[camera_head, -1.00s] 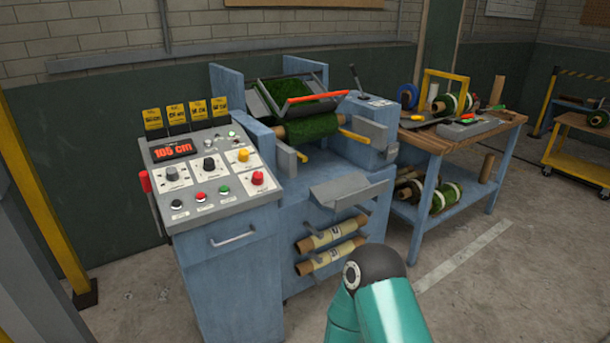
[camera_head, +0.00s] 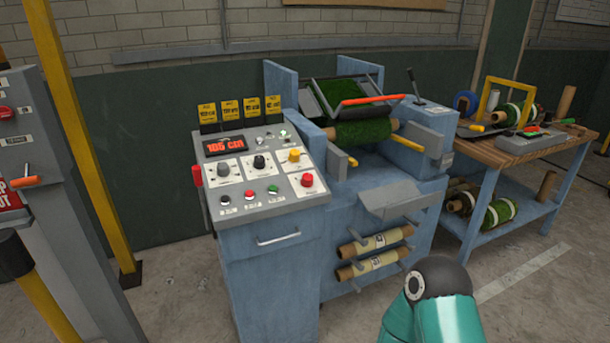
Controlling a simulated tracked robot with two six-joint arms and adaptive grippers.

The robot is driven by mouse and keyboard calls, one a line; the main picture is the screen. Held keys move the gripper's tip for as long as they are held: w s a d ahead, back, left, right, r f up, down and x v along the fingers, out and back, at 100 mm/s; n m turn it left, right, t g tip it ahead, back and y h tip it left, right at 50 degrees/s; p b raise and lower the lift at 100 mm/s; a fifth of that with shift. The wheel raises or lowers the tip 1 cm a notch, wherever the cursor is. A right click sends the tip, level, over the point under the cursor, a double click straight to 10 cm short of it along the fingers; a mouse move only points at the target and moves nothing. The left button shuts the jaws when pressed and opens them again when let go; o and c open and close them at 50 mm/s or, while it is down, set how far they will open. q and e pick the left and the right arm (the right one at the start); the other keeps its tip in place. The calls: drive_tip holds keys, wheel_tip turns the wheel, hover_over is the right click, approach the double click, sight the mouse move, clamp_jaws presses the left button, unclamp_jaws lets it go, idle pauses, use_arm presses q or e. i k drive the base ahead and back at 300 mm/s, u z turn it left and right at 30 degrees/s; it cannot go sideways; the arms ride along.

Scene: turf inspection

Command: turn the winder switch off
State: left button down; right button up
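The blue winder machine (camera_head: 262,262) stands in the middle, with a sloped grey control panel (camera_head: 237,195) on its left part. The panel has a red display (camera_head: 226,145) reading 105 cm, several dark knobs, a yellow button (camera_head: 294,156), a larger red button (camera_head: 307,180) and a lower row of small buttons. A red part (camera_head: 196,175) sticks out at the panel's left side. A grey cabinet (camera_head: 50,225) at the left edge carries an orange-tipped lever (camera_head: 27,182). I cannot read which control is labelled as the winder switch. Neither gripper shows; only a teal link of mine appears at the bottom.
A wooden workbench (camera_head: 520,152) with turf rolls stands at the right. A yellow post (camera_head: 85,140) stands between the cabinet and the machine. Rolls (camera_head: 375,242) hang on the machine's front. Concrete floor (camera_head: 175,300) is clear between cabinet and machine.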

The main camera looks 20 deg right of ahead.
sight(306, 181)
drive_tip(key=i, duration=0.9)
